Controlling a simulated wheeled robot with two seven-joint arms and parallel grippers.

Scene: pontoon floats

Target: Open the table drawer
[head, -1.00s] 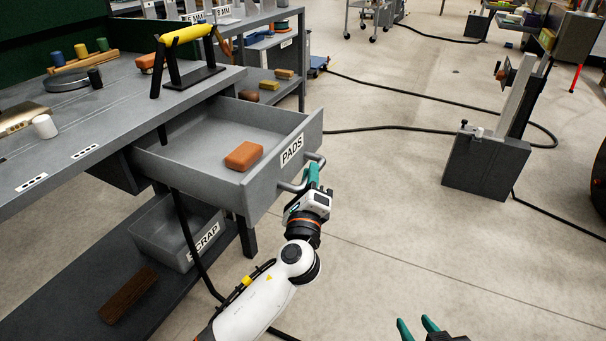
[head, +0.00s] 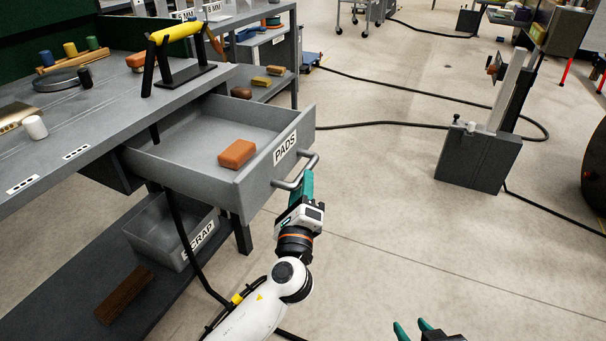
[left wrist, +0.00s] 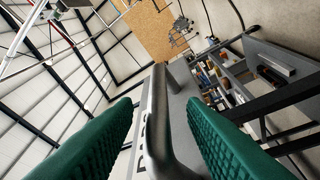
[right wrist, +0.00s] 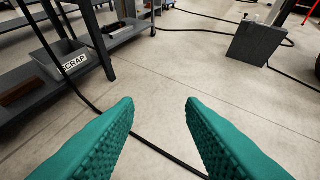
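The grey table drawer (head: 243,190), labelled PADS, stands pulled well out of the workbench (head: 100,120). An orange-brown block (head: 237,153) lies inside it. Its grey bar handle (head: 312,165) is on the drawer front and also shows in the left wrist view (left wrist: 158,110). My left gripper (head: 307,180) is at the handle's near end. In the left wrist view its green fingers are spread apart with the handle between their lines, and gaps show on both sides. My right gripper (head: 412,326) is open and empty over the floor, away from the drawer.
A grey SCRAP bin (head: 165,235) and a brown block (head: 124,294) sit on the lower shelf. A yellow roller on a black stand (head: 178,60) is on the bench top. Black cables cross the floor.

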